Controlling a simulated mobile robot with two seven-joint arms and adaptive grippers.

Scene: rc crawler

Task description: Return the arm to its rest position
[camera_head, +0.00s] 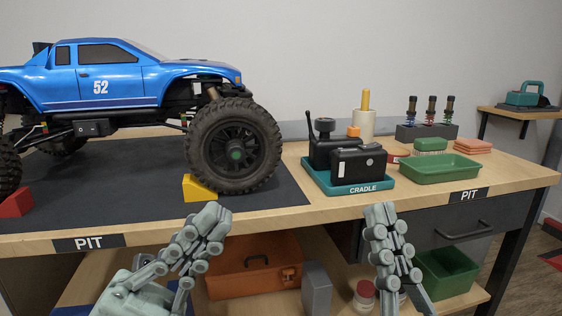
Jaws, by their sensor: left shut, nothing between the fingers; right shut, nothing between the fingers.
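My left gripper (212,222) is shut and empty. It is in front of the table's front edge, below the yellow chock in the picture. My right gripper (380,212) is shut and empty, in front of the table edge below the teal cradle (345,189). Both grippers point upward and appear apart from the things on the table. A blue RC crawler (120,80) marked 52 stands on the dark mat (120,205), its left end cut off by the frame. A yellow chock (198,188) is at its right front wheel, and a red chock (15,204) is at the left.
The wooden table (320,211) carries a black transmitter and box in the cradle, a green tray (440,171), and a rack of shocks (427,131). Below are an orange toolbox (250,272) and a green bin (448,273). A side shelf (520,112) stands at far right.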

